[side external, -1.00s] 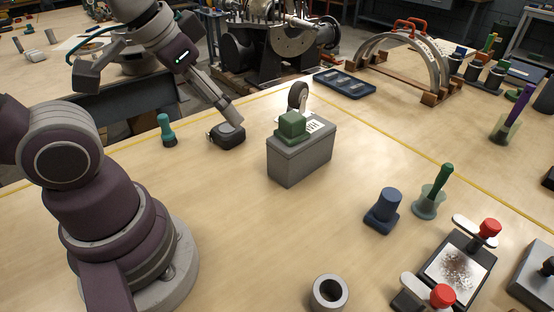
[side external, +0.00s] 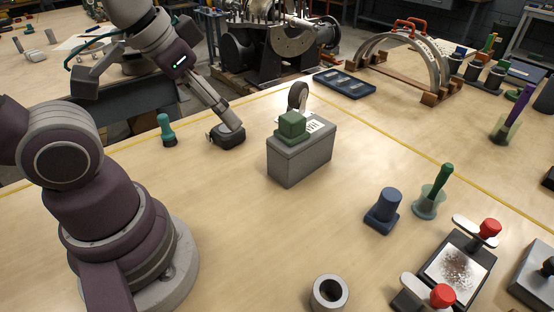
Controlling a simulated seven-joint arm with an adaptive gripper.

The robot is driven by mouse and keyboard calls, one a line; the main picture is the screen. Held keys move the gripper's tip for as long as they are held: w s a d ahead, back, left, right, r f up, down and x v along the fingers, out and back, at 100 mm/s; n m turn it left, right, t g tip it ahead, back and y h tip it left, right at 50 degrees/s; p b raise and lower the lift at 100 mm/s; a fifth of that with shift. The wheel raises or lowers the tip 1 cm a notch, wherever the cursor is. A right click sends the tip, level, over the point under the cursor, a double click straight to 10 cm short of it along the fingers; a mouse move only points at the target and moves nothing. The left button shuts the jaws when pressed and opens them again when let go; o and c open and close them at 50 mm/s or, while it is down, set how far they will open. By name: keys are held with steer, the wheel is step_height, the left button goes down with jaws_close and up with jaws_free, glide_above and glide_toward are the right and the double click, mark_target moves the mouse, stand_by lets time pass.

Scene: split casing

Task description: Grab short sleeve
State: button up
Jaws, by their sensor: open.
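A short grey sleeve (side external: 330,292), a thick-walled ring, stands upright on the table at the bottom middle of the side external view, with its bore facing up. My gripper (side external: 229,126) is far from it, up and to the left. My gripper points down at a small dark block-like object (side external: 228,138), and its fingertips are at or just above that object's top. Contact cannot be made out. My gripper is open, though the gap between its fingers is hard to see from this side.
A grey box (side external: 300,160) with a green block (side external: 292,124) on it stands right of my gripper. A teal-topped tool (side external: 166,130) stands to its left. A blue stamp-like piece (side external: 384,211), a green-handled tool (side external: 433,192) and a red-knobbed fixture (side external: 457,272) stand right. The table's middle is clear.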

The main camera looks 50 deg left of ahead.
steer(key=shift+o, duration=1.2)
steer(key=m+g, duration=0.6)
steer(key=m, duration=0.9)
glide_above(330, 296)
steer(key=s, duration=0.2)
step_height(330, 296, down, 11)
steer(key=f, duration=0.6)
steer(key=w+f, duration=0.1)
steer(key=f, duration=0.3)
steer(key=shift+d, duration=0.25)
steer(key=shift+r, duration=0.1)
steer(key=c, duration=1.3)
